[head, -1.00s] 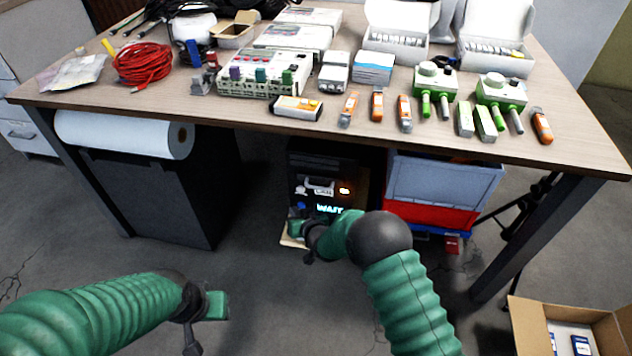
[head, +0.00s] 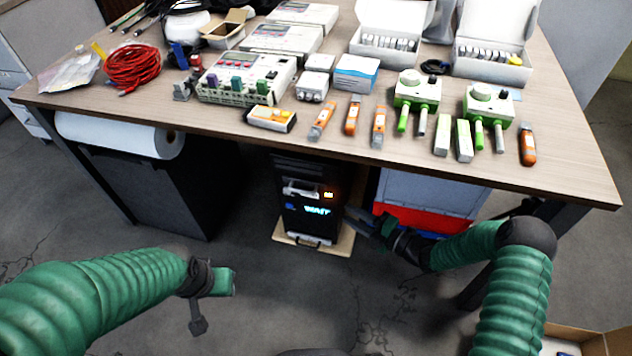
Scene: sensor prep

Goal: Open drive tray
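A black computer tower (head: 309,190) stands on a wooden board (head: 342,243) on the floor under the table. Its front shows an orange light, a blue lit "WAIT" text (head: 317,211) and a pale handle-like part (head: 300,188). I cannot make out clearly which part is the drive tray, and none stands out from the front. My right gripper (head: 357,221) is just right of the tower, pointing left, apart from its front; its fingers look spread with nothing between them. My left gripper (head: 197,325) hangs at the lower left, away from the tower; its fingers are not clear.
The table (head: 330,155) overhangs the tower. A grey and red crate (head: 430,195) stands to the tower's right, behind my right arm. A black cabinet (head: 150,195) with a paper roll (head: 120,135) is on the left. The floor before the tower is free.

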